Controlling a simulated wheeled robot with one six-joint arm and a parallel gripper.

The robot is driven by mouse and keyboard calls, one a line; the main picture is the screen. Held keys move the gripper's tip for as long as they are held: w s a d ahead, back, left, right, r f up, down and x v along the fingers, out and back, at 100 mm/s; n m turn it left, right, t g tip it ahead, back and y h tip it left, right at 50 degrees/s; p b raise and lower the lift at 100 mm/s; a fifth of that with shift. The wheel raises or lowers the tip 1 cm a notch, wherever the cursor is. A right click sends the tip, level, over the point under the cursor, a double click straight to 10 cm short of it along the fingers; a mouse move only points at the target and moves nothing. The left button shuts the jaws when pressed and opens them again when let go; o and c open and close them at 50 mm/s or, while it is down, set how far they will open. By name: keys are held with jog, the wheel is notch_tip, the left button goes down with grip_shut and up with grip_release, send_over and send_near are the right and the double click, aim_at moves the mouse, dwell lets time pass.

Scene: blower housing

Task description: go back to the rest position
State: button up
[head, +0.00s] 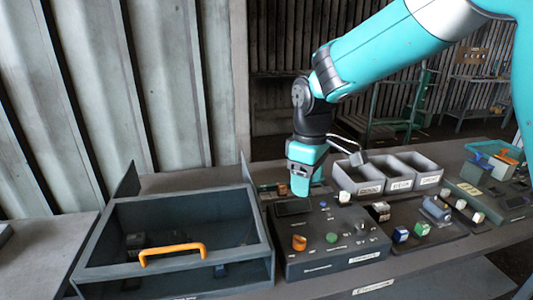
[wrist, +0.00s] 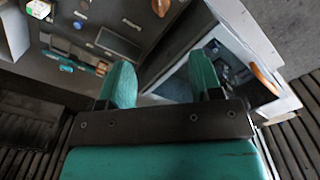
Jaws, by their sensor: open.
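My gripper (head: 301,182) hangs from my teal arm above the back left part of the dark control panel (head: 335,262) in the head view. In the wrist view my gripper (wrist: 160,80) shows two teal fingers spread apart with nothing between them. The panel carries an orange knob (head: 299,242), a green button (head: 332,237) and several small switches. The fingertips cover part of the panel's back edge, and I cannot tell how far above it they are.
Left of the panel is a dark open-topped housing (head: 110,274) with an orange handle (head: 172,252). Grey bins (head: 414,172) stand behind the panel. Small blocks and parts lie on a dark tray (head: 440,238) at the right. Upright wall panels stand at the back left.

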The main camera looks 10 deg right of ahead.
jog(key=s+a+r+m+y, duration=0.1)
jog(key=s+a+r+y, duration=0.1)
jog(key=s, duration=1)
jog(key=s+a+r+m+y, duration=0.1)
jog(key=s+a+r+y, duration=0.1)
jog(key=s, duration=1)
jog(key=shift+s+a+r, duration=0.15)
jog(key=shift+a+r, duration=0.1)
jog(key=shift+a, duration=0.2)
